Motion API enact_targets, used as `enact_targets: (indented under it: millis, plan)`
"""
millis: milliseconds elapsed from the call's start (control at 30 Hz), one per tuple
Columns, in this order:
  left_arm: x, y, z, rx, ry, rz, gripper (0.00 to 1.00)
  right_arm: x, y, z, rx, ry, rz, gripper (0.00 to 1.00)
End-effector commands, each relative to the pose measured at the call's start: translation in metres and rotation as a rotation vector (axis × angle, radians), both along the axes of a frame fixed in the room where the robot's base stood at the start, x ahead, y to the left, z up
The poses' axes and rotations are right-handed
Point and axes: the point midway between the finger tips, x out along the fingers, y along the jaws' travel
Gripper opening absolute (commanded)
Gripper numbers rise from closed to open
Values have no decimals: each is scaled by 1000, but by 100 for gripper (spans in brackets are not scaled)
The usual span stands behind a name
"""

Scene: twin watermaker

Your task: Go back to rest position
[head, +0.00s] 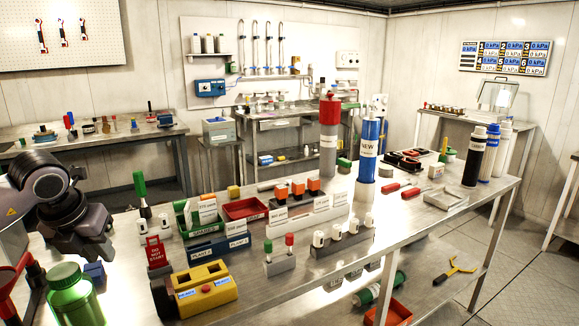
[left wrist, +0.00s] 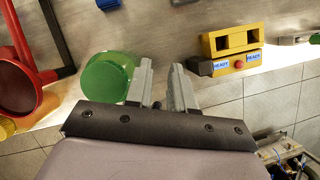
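My left arm comes in from the left in the head view, and its dark gripper body (head: 85,235) hangs over the left end of the bench. Its fingertips cannot be made out there. In the left wrist view, the left gripper (left wrist: 162,75) has its two grey fingers apart, with nothing seen between them. A green bottle (head: 75,298) stands at the near left of the bench. It also shows in the left wrist view (left wrist: 105,77), just left of the fingers; whether they touch cannot be told. My right gripper is not in view.
A yellow box with READY labels (head: 205,290) stands right of the green bottle. A red-handled item (head: 12,290) is at the left edge. Bins, a red-topped cylinder (head: 329,135) and a blue cylinder (head: 369,148) stand farther along. Space above the bench's near right is clear.

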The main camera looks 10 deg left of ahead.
Motion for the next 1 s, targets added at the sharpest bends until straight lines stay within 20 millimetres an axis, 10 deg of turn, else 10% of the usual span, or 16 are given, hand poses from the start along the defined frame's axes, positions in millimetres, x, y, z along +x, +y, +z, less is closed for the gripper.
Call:
enact_targets:
  millis: [300,533,767,1000]
  plan:
    - [-14,-187,-81,-636,28,-371,23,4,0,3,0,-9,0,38]
    - [-44,-292,-80,-1265,-30,-347,23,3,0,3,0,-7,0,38]
    - [-46,-314,-75,-1799,-133,50,23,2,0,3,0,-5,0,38]
    - [-47,-275,-137,-2070,-215,796,23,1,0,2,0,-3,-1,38]
